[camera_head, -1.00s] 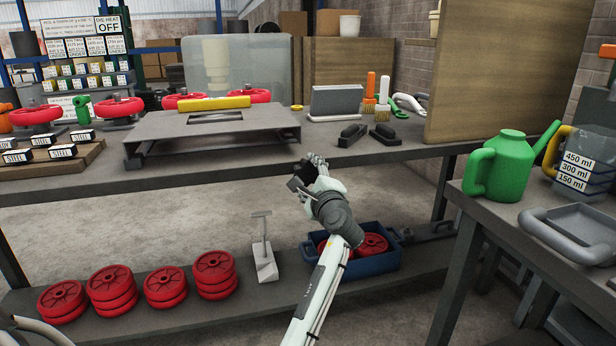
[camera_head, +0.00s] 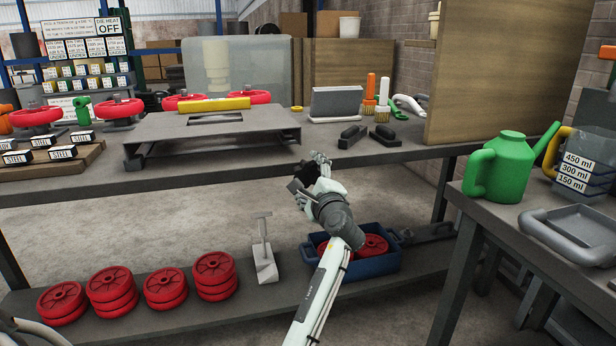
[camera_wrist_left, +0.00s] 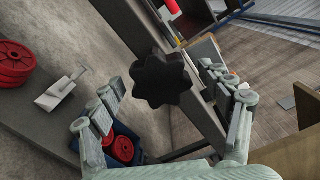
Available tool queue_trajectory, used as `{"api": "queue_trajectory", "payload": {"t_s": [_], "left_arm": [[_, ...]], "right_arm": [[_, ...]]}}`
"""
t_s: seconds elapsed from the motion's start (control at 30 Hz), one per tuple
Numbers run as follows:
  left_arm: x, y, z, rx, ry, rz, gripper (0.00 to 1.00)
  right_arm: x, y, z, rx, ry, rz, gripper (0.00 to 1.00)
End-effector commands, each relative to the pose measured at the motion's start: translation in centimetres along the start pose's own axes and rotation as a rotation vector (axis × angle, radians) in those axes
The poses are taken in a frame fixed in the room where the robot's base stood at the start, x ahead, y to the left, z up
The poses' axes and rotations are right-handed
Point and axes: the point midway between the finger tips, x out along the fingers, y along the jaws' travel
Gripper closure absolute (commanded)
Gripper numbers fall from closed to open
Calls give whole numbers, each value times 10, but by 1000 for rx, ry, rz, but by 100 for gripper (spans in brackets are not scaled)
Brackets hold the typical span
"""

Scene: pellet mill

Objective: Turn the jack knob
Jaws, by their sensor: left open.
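The jack knob (camera_wrist_left: 162,82) is a black, lobed, star-shaped knob in the left wrist view. It lies between the two spread fingers of my left gripper (camera_wrist_left: 163,72), with visible gaps on both sides in that picture. Its depth relative to the fingertips is hard to tell. In the head view the dark knob (camera_head: 307,172) shows small at the front edge of the workbench, partly covered by my left gripper (camera_head: 311,177). That gripper is open and holds nothing. My right gripper is not in view.
The grey workbench (camera_head: 365,153) carries a metal platform (camera_head: 150,126) and several parts. A green can (camera_head: 507,165) stands on the right table.

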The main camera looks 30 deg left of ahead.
Motion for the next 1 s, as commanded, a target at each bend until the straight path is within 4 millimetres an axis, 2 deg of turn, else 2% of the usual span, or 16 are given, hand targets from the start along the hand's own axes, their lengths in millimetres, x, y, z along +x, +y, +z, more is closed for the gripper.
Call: {"api": "queue_trajectory", "payload": {"t_s": [0.3, 0.43, 0.6, 1.0], "left_arm": [[-50, 1, -1, -2, 3, 1, 22], [-66, 1, -1, 0, 3, 2, 22], [-73, 0, 0, 0, 1, 1, 22], [-72, 0, 0, 0, 1, 1, 22]], "right_arm": [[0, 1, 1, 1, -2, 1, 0], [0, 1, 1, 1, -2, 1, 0], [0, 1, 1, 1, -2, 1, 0], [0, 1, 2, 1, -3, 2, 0]]}}
